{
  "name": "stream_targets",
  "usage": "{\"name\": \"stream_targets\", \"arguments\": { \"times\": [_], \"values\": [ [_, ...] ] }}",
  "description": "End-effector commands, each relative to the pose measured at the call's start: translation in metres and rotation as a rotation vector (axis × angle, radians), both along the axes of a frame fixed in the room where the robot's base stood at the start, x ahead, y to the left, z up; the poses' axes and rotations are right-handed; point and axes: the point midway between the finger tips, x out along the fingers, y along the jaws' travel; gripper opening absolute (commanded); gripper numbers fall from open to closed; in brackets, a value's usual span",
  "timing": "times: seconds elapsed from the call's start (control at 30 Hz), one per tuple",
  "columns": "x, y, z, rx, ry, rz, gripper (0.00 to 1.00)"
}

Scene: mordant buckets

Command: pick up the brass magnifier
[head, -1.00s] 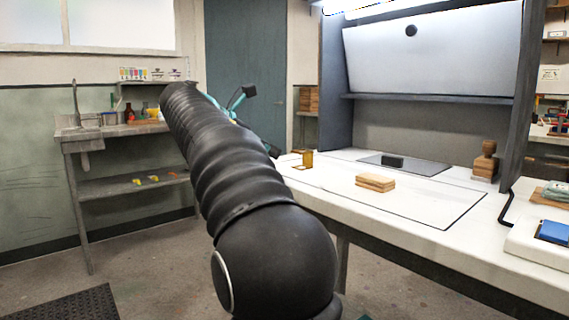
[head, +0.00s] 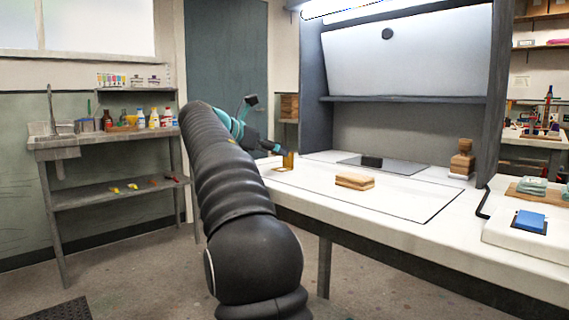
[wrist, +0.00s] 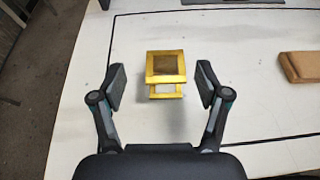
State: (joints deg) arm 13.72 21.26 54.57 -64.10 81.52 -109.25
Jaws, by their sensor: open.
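The brass magnifier (wrist: 166,66) is a small golden frame with a dark square middle, standing on the white tabletop. In the wrist view it lies just ahead of my gripper (wrist: 160,83), roughly centred between the two fingers. In the head view the magnifier (head: 289,160) is at the left end of the table, right beside my gripper (head: 276,152). My gripper is open and empty, its fingers spread wider than the magnifier. I cannot tell the exact height of the fingertips above the table.
A wooden block (head: 354,181) lies on the white table (head: 400,205) right of the magnifier; it also shows in the wrist view (wrist: 300,66). A grey plate (head: 400,168) with a black block (head: 371,161) lies farther back. A wooden stamp (head: 461,158) stands at the right.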

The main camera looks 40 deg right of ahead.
Motion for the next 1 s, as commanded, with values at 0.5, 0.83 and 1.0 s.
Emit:
{"name": "stream_targets", "arguments": {
  "times": [0.5, 0.83, 1.0],
  "values": [
    [-0.005, -0.045, -0.025, -0.001, -0.001, 0.000, 0.75],
    [-0.004, -0.045, -0.025, 0.000, 0.000, 0.000, 0.35],
    [-0.004, -0.045, -0.025, 0.000, 0.000, 0.000, 0.09]
  ]
}}
